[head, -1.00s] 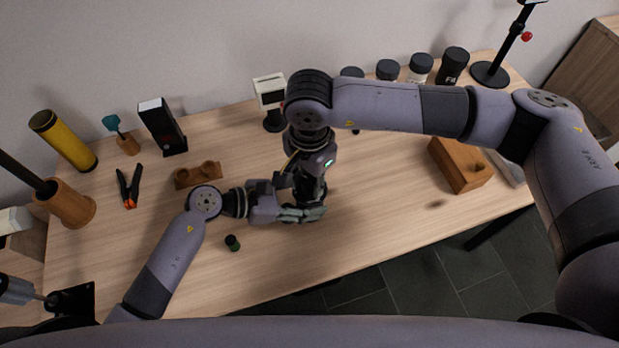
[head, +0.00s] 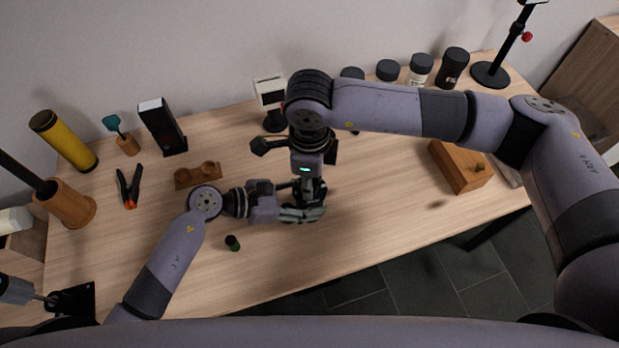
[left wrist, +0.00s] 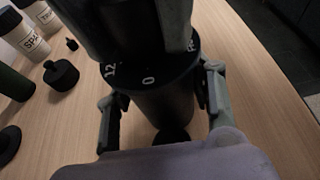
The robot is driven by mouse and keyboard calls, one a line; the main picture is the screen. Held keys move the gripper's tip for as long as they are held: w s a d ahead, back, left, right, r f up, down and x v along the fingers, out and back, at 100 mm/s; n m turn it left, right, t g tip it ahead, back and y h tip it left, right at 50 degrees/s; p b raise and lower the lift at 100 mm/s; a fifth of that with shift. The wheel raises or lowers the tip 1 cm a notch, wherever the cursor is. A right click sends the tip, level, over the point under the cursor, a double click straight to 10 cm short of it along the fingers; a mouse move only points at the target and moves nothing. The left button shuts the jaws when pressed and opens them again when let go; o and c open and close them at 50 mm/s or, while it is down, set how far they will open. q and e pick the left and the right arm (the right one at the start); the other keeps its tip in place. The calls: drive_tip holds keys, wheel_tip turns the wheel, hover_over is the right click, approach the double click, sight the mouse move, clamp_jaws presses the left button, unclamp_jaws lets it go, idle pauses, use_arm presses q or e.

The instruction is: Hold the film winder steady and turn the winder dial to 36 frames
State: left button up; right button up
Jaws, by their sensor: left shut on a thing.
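The film winder (left wrist: 165,108) is a dark upright cylinder in the left wrist view. Its winder dial (left wrist: 150,80) is a wider dark disc on top with white marks; I read "12" and "0", and another mark at the right is partly cut off. My left gripper (head: 303,213) is shut on the winder body, one finger on each side below the dial. My right gripper (head: 309,186) points down from above over the winder. Parts of it show at the top of the left wrist view. Its fingertips are mostly hidden, so their grip is unclear.
A small display on a stand (head: 271,95) is behind. Several dark-lidded bottles (head: 420,70) and a wooden box (head: 461,166) are right. Front table is mostly clear.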

drive_tip(key=m, duration=1.1)
drive_tip(key=shift+w+m, duration=0.1)
drive_tip(key=shift+m, duration=2)
drive_tip(key=o, duration=1.2)
drive_tip(key=shift+c, duration=0.2)
wheel_tip(320, 180, up, 12)
